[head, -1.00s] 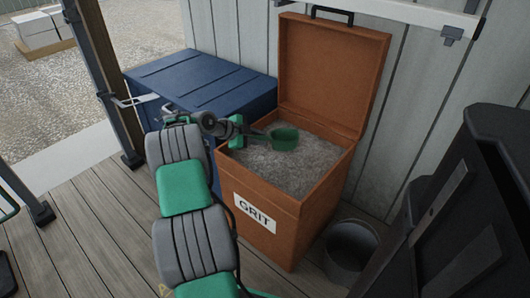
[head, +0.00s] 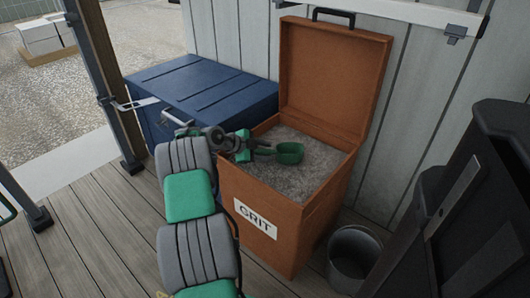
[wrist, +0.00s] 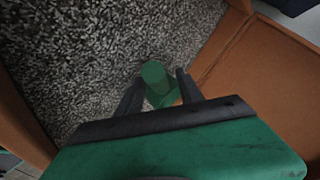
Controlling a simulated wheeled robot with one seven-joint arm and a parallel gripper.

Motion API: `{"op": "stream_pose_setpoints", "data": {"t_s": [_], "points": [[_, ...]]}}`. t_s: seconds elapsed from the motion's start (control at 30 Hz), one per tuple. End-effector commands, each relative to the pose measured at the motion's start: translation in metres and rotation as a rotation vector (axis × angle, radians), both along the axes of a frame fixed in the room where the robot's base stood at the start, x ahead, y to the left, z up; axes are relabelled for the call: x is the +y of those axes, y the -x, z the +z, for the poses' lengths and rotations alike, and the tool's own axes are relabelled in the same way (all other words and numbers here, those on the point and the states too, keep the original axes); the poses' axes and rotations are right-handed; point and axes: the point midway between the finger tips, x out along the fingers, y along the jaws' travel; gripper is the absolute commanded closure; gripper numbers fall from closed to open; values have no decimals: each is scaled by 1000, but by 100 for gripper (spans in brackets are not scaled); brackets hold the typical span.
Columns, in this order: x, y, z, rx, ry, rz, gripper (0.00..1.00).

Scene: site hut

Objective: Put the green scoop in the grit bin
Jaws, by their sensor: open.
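The orange grit bin (head: 262,235), labelled GRIT, stands with its lid up and is filled with grey grit (head: 320,159). The green scoop (head: 290,153) is inside the bin's opening, low at the grit; its exact contact with the grit cannot be made out. My gripper (head: 265,150) is over the bin's left part, at the scoop's handle. In the wrist view, the two dark fingers of my gripper (wrist: 158,88) stand apart on either side of the green scoop (wrist: 155,76), with grit behind. The palm hides part of the handle.
A blue chest (head: 205,92) stands behind left of the bin. A grey bucket (head: 354,258) is at the bin's right foot, with a dark cabinet (head: 485,200) beyond it. A post (head: 108,80) rises at left. Deck boards (head: 95,225) lie clear at front left.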

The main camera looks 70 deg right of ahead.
Motion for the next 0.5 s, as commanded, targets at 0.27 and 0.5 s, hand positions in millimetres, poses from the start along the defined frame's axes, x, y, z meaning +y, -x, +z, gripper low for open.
{"op": "stream_pose_setpoints", "data": {"t_s": [0.27,0.5], "points": [[8,-9,12,-1,1,3,56],[45,-42,48,-1,1,5,56]]}}
